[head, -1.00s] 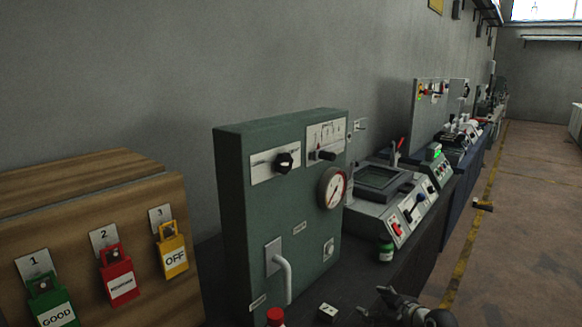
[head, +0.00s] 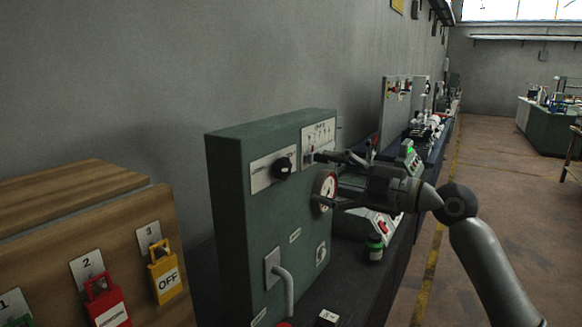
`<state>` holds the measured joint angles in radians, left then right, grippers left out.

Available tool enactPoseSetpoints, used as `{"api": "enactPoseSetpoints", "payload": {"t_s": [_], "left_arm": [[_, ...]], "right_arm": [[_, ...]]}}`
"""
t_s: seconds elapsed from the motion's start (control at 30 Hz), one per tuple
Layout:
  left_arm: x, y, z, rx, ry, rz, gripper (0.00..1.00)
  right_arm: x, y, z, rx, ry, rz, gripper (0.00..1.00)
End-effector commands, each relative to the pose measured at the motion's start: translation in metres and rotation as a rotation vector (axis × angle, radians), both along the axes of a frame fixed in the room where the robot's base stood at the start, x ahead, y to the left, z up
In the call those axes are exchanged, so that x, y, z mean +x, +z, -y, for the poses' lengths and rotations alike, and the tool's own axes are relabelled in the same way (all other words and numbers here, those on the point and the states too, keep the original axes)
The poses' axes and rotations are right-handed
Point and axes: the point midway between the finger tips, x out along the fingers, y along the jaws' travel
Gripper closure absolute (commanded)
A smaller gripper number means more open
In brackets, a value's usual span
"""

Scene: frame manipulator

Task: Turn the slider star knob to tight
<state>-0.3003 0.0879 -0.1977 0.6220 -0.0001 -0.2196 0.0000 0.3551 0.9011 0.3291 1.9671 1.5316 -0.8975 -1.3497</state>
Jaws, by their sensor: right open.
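A dark, lobed knob (head: 283,167), which looks like the star knob, sits on a pale slotted plate (head: 262,177) on the front of the green panel box (head: 235,210). Any marking for tight is too small to read. My right gripper (head: 320,179) is open, its two fingers spread one above the other, in front of the panel's right part. It is to the right of the knob and apart from it. Its fingers overlap the round gauge (head: 328,187) and the lower edge of the upper right plate (head: 318,133). My left gripper is not in view.
A bent grey handle (head: 287,285) sticks out low on the panel. A wooden board with red and yellow padlock tags (head: 165,275) stands at left. A small green jar (head: 375,248) and other equipment stand to the right. The space before the knob is clear.

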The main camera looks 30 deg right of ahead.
Motion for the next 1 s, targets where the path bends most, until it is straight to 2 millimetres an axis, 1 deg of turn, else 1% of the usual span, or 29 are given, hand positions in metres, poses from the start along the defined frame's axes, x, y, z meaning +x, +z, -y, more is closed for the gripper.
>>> {"api": "enactPoseSetpoints", "payload": {"t_s": [0.03, 0.1, 0.17, 0.3, 0.5, 0.63, 0.9, 0.97, 1.0], "left_arm": [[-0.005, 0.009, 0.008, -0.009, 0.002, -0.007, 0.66], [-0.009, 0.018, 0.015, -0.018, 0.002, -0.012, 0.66], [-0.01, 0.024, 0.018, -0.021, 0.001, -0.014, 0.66], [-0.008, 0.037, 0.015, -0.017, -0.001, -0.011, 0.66], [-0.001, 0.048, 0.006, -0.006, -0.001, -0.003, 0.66], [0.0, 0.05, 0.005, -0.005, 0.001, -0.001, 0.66], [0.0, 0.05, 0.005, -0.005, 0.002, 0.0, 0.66], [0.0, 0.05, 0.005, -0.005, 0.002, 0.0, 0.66], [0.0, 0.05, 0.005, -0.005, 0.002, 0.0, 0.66]], "right_arm": [[0.007, 0.005, -0.005, 0.003, 0.003, -0.001, 0.34], [0.018, 0.007, -0.011, 0.005, 0.002, 0.0, 0.34], [0.028, 0.007, -0.017, 0.004, 0.003, -0.001, 0.34], [0.049, 0.006, -0.029, 0.007, 0.001, -0.001, 0.34], [0.07, 0.003, -0.041, 0.004, 0.0, -0.001, 0.34], [0.076, 0.001, -0.044, 0.003, 0.0, -0.002, 0.34], [0.076, 0.0, -0.045, 0.001, -0.001, -0.001, 0.34], [0.076, 0.0, -0.045, 0.001, -0.001, -0.001, 0.4], [0.076, 0.0, -0.045, 0.001, -0.001, -0.001, 0.45]]}}
